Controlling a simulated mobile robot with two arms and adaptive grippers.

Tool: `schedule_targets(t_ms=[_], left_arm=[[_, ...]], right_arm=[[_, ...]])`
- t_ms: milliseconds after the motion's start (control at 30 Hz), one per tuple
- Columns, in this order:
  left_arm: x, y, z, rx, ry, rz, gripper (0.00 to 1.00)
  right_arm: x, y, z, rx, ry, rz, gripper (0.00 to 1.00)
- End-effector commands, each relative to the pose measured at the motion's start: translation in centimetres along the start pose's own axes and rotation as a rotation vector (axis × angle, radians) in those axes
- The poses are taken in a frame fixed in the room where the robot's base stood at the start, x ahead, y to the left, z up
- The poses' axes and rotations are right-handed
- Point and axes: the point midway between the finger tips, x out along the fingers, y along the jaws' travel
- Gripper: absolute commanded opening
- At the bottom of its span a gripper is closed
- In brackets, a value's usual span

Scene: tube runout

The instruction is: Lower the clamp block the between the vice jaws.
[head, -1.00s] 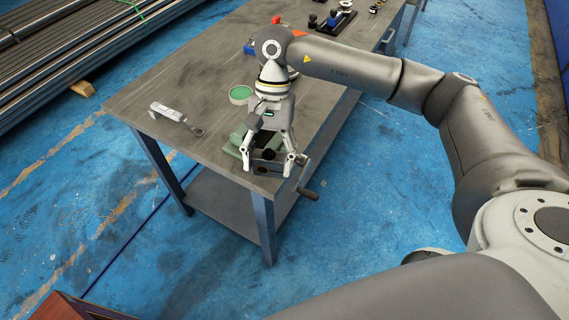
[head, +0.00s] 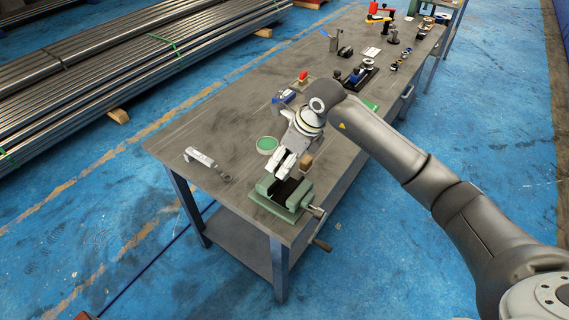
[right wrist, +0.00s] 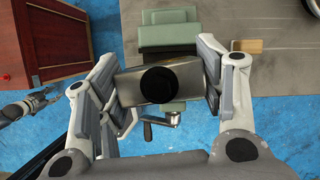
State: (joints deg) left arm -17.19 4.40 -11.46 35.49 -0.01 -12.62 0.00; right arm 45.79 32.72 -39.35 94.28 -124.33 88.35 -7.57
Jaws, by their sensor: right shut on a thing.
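The clamp block (right wrist: 134,86), grey metal with a round black knob (right wrist: 158,84), sits between the fingers of my right gripper (right wrist: 158,88) in the right wrist view. The right gripper is shut on it. In that view the block covers the middle of the green vice (right wrist: 168,32), whose body shows above and below it. In the head view the right gripper (head: 289,167) is right over the vice (head: 270,206) at the bench corner. The block is hard to make out there, and its depth between the jaws cannot be told. A jointed grey part (right wrist: 25,108) may be my left gripper.
The vice handle (head: 322,244) sticks out past the bench edge. A wooden-handled thing (head: 306,162) is close beside the gripper. A green-topped round tin (head: 267,144) and a grey tool (head: 203,159) lie on the bench (head: 222,133). A red cabinet (right wrist: 52,42) stands nearby.

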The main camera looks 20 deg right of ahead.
Motion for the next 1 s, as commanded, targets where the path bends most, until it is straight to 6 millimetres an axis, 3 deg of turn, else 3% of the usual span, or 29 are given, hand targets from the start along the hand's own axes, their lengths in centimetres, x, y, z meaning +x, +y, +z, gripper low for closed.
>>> schedule_targets(t_ms=[200, 633, 800, 1000], left_arm=[[-0.7, -0.1, 0.0, 0.001, -0.001, -0.001, 0.4], [-0.6, -0.2, 0.0, 0.002, -0.001, -0.003, 0.4], [0.1, -0.2, 0.1, 0.002, 0.0, -0.003, 0.4], [1.6, -0.2, 0.2, 0.002, 0.0, -0.003, 0.4]], right_arm=[[-0.5, -1.0, 0.5, 0.118, -0.003, -0.05, 0.16], [-0.4, -1.1, 0.4, 0.128, -0.003, -0.055, 0.16], [-0.3, -1.1, 0.3, 0.129, -0.01, -0.058, 0.16], [1.3, -1.1, -0.3, 0.13, -0.009, -0.055, 0.16]])
